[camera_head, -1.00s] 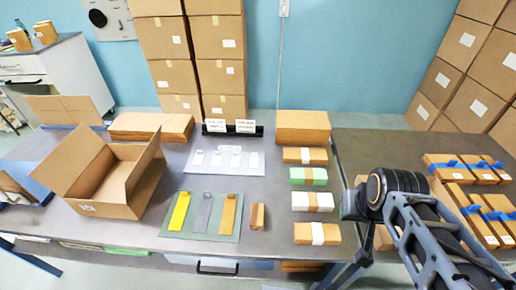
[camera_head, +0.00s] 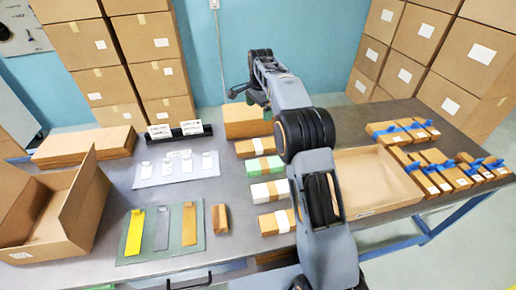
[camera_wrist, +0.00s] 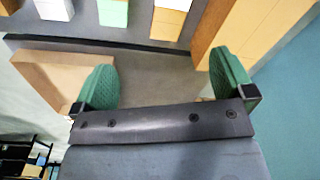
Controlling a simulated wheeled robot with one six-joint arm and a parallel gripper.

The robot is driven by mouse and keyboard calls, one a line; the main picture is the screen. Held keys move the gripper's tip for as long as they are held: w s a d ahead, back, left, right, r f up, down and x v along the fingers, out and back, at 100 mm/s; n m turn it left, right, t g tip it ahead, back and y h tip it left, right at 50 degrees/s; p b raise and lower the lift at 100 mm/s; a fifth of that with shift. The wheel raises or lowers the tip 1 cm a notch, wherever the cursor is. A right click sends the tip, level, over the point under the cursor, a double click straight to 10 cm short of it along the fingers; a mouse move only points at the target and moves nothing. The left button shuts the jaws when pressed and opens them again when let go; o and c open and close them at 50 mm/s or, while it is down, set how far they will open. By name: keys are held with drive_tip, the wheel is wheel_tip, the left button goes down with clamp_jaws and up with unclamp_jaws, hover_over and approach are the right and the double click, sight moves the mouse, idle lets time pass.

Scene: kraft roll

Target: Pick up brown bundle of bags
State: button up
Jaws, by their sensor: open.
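Two brown bundles of bags show in the head view. One brown bundle (camera_head: 247,148) lies near the back of a column of bundles, beside the brown stack. Another brown bundle with a white band (camera_head: 269,224) lies at the front, partly hidden by my arm. A brown bundle (camera_wrist: 166,25) with a pale band shows at the top of the wrist view, between a green bundle (camera_wrist: 113,13) and a brown stack (camera_wrist: 243,32). My gripper (camera_wrist: 165,72) is open with green fingertips apart and nothing between them. It is apart from the bundles.
A green bundle (camera_head: 262,168) and a white bundle (camera_head: 258,193) lie between the brown ones. An open shallow carton (camera_head: 378,190) stands right of my arm. Boxed packs with blue clips (camera_head: 440,172) lie at far right. A larger open box (camera_head: 55,215) stands at left.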

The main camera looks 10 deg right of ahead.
drive_tip(key=w+f+m+g, duration=0.1)
drive_tip(key=w+f+m, duration=0.35)
drive_tip(key=f, duration=0.45)
drive_tip(key=b, duration=0.2)
hover_over(258, 144)
drive_tip(key=f, duration=0.8)
drive_tip(key=shift+s+a+f, duration=0.15)
drive_tip(key=shift+a+f, duration=0.05)
drive_tip(key=shift+a, duration=0.05)
drive_tip(key=shift+d+f+p, duration=0.1)
drive_tip(key=shift+f+p, duration=0.3)
drive_tip(key=shift+f, duration=2.55)
drive_tip(key=c, duration=0.9)
drive_tip(key=shift+c, duration=0.2)
drive_tip(key=shift+r, duration=0.15)
